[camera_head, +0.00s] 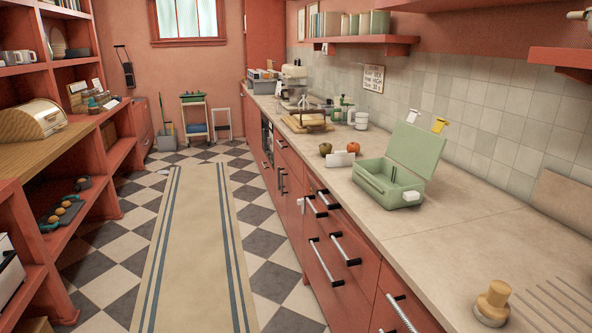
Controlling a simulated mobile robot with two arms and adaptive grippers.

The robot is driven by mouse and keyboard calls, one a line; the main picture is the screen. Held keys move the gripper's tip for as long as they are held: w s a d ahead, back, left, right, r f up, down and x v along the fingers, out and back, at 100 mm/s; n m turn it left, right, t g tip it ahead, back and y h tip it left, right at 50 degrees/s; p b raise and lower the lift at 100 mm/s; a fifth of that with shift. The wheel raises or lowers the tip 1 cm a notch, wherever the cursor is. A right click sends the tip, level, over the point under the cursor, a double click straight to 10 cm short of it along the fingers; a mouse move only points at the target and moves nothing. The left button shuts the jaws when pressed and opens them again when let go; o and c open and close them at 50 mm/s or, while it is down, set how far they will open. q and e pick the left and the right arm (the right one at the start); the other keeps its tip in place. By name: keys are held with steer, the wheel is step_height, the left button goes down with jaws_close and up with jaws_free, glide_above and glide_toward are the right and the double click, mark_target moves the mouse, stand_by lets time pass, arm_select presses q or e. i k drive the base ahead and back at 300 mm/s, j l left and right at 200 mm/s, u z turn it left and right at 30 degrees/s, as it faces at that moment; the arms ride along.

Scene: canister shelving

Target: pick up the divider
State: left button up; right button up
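A small white piece (341,159) with a low upright plate stands on the right counter (440,250), just left of the green box. It may be the divider, but I cannot tell for sure at this size. The pale green box (388,186) stands open, with its lid (416,150) raised toward the wall. A white part (411,197) shows at the box's near right corner. Part of the box's inside is hidden by its front wall. Neither of my grippers is in view.
A red-brown tomato-like item (353,147) and a greenish one (325,148) lie behind the white piece. A wooden-knobbed brush (492,303) stands at the near right. The counter between brush and box is clear. A striped runner (195,250) covers the aisle beside red shelves (100,130).

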mark_target(340, 158)
steer(key=i+j+z, duration=0.1)
steer(key=i+z, duration=0.15)
steer(key=i, duration=0.2)
steer(key=i+j+z, duration=0.25)
steer(key=i, duration=0.25)
steer(key=i+j, duration=0.1)
steer(key=j, duration=0.15)
steer(key=i+j, duration=0.1)
steer(key=j, duration=0.15)
steer(key=z, duration=0.05)
